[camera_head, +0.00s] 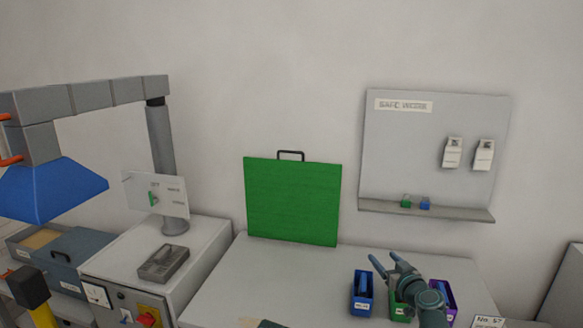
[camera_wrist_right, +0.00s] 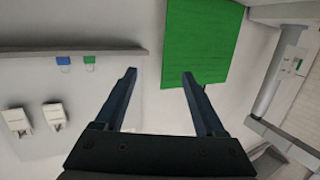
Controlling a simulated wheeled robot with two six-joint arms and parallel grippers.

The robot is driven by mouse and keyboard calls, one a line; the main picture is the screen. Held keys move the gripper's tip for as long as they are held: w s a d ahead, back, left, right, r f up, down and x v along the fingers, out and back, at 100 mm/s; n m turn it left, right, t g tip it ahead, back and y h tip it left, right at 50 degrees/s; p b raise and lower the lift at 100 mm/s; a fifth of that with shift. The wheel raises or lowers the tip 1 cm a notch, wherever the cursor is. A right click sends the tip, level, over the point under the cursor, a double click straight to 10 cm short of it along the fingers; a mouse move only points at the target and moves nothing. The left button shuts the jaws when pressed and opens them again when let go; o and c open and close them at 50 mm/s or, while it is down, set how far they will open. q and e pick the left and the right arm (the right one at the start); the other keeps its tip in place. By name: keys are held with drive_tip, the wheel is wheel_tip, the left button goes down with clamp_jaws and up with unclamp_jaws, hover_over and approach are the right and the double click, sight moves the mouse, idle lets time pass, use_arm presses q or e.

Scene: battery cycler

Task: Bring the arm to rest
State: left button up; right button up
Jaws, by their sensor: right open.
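The green board (camera_wrist_right: 208,40) and the wall shelf (camera_wrist_right: 70,49) show beyond the fingers there, and that picture looks upside down. My left gripper is not in view.
Below the right gripper stand a blue bin (camera_head: 362,304), a green bin partly hidden by the arm, and a purple bin (camera_head: 450,297). The green board (camera_head: 292,200) stands at the table's back. A grey cabinet (camera_head: 205,255) and a blue hood (camera_head: 50,190) are at left.

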drive_tip(key=s+a+f+n+g+y, duration=0.2)
drive_tip(key=s+a+f+g, duration=0.35)
drive_tip(key=a, duration=0.55)
drive_tip(key=s+a+f+n+g+y, duration=0.1)
drive_tip(key=s+a+f+n+g, duration=0.1)
drive_tip(key=s+a+f+g, duration=0.65)
drive_tip(key=s+f+m+g+h, duration=0.1)
drive_tip(key=s+f+h, duration=0.1)
drive_tip(key=s, duration=0.5)
drive_tip(key=s+a+f+m+g+h, duration=0.1)
drive_tip(key=s+f+h, duration=0.1)
drive_tip(key=s+h, duration=0.3)
drive_tip(key=s, duration=0.2)
drive_tip(key=shift+s+a+f, duration=0.2)
drive_tip(key=shift+s+f, duration=0.05)
drive_tip(key=shift+s, duration=0.15)
